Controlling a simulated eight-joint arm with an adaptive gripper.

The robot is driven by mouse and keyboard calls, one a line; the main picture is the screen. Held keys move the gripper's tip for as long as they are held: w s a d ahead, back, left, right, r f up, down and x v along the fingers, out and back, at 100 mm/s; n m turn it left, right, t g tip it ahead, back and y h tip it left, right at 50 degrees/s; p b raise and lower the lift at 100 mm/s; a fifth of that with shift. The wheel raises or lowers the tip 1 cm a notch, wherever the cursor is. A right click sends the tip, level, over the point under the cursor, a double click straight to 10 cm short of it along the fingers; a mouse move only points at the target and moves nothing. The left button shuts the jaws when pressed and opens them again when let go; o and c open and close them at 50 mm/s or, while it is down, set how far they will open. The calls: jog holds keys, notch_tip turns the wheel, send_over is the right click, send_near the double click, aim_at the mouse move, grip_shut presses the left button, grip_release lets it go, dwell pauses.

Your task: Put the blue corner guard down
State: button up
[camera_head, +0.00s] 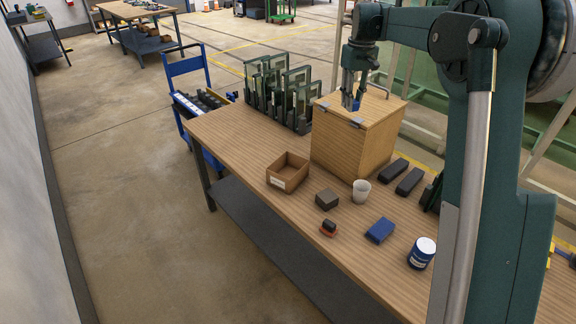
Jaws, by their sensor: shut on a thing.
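My gripper (352,105) points down over the top of a wooden box (345,150) with metal latches. It is shut on a small blue piece (357,103), which looks like the blue corner guard. The fingers hide most of this piece. It is at or just above the lid, and I cannot tell whether it touches.
On the table (235,140) stand an open brown tray (275,177), a dark block (327,197), a white cup (361,190), a blue block (380,229), a blue-and-white can (421,253) and dark bars (409,181). A green rack (285,95) stands behind. The near-left tabletop is clear.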

jog(key=a+n, duration=0.4)
jog(key=a, duration=2)
send_over(289, 173)
jog(key=s, duration=0.4)
notch_tip(289, 173, down, 26)
jog(key=shift+f, duration=0.15)
jog(key=shift+s, duration=0.1)
jog(key=shift+f, duration=3.1)
jog(key=shift+f, duration=0.1)
jog(key=shift+f+b, duration=0.45)
jog(key=shift+f, duration=1.3)
jog(key=shift+f, duration=0.15)
